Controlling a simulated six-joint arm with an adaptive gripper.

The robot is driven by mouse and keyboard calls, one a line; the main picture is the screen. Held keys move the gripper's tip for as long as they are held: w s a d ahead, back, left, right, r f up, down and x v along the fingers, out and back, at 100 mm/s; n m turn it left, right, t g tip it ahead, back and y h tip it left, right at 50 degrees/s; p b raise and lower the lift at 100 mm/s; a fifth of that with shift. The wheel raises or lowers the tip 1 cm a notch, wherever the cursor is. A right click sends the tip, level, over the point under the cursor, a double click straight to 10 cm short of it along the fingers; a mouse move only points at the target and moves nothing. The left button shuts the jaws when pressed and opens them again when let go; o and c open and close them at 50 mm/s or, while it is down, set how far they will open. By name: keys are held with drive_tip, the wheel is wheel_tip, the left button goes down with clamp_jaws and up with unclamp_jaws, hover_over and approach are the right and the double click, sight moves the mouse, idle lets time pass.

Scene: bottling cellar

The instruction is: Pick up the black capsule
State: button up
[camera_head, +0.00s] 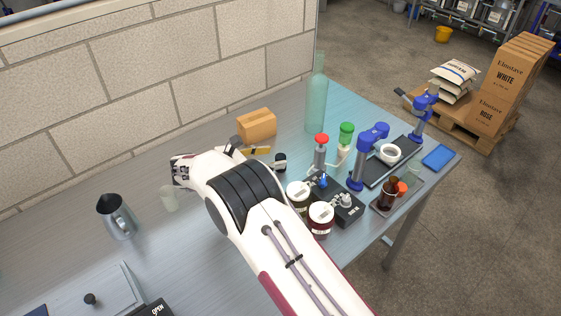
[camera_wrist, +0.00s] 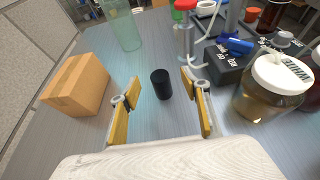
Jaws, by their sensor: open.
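The black capsule (camera_wrist: 161,85) is a small dark cylinder standing on the grey metal bench in the wrist view. It also shows in the head view (camera_head: 280,163), just right of my gripper (camera_head: 262,151). In the wrist view my gripper (camera_wrist: 160,77) is open, with one yellow finger on each side of the picture's middle. The capsule appears between the fingertips, with clear gaps to both. Nothing is held. In the head view my arm hides part of the gripper.
A cardboard box (camera_wrist: 77,84) stands left of the fingers, with a green bottle (camera_head: 316,96) behind. To the right are a black device (camera_head: 340,205), white-lidded jars (camera_head: 320,218) and a blue-handled press (camera_head: 368,155). A metal jug (camera_head: 117,219) stands far left.

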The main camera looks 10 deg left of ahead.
sight(281, 156)
drive_tip(key=shift+d, duration=0.1)
drive_tip(key=shift+x, duration=2.55)
drive_tip(key=shift+f, duration=0.15)
drive_tip(key=c, duration=0.8)
